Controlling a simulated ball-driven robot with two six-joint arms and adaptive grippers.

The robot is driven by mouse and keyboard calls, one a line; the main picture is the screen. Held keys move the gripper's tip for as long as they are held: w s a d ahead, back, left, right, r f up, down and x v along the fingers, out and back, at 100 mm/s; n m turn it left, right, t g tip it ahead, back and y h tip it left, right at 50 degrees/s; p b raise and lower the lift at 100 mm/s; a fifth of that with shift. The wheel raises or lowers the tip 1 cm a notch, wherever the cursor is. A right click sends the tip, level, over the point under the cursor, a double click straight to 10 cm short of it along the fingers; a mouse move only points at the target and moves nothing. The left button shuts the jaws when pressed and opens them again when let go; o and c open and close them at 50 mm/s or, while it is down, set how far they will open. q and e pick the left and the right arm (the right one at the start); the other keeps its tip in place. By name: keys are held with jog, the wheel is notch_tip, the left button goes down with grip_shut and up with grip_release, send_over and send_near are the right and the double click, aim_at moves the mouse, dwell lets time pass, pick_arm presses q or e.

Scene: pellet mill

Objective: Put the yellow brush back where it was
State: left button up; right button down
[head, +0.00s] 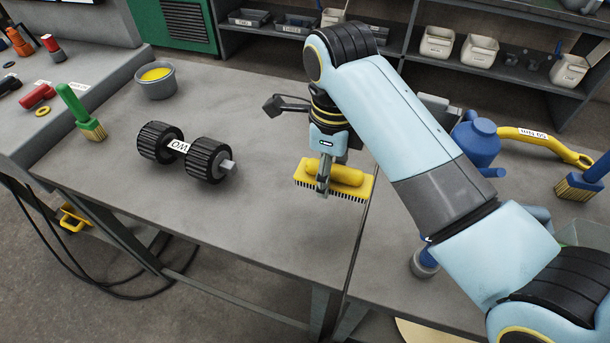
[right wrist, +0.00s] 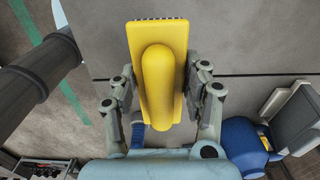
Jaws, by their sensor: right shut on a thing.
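The yellow brush (head: 345,178) has a flat yellow body, a raised yellow handle and dark bristles below. My right gripper (head: 325,177) is shut on it from above, over the grey table near a seam in the top. In the right wrist view, the brush (right wrist: 158,75) lies between the two fingers of my right gripper (right wrist: 160,88). I cannot tell for certain whether the bristles touch the table. My left gripper is not in view.
A black double roller (head: 208,160) lies left of the brush. A green brush (head: 82,112) and a grey bowl (head: 156,80) stand farther left. A blue can (head: 476,142), a yellow wrench (head: 535,138) and a blue brush (head: 580,186) are at right. Bare table (head: 270,215) lies front-left.

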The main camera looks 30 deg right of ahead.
jog(key=w+f, duration=0.1)
jog(key=w, duration=0.1)
jog(key=w+f, duration=0.2)
jog(key=w, duration=0.1)
jog(key=w+f, duration=0.1)
jog(key=w, duration=0.1)
jog(key=shift+w+a+f, duration=0.25)
jog(key=shift+w+a, duration=0.05)
jog(key=shift+f, duration=2.05)
jog(key=shift+f, duration=0.1)
jog(key=c, duration=0.6)
grip_release()
notch_tip(320, 180, up, 12)
jog(key=shift+r, duration=0.15)
jog(key=shift+a, duration=0.1)
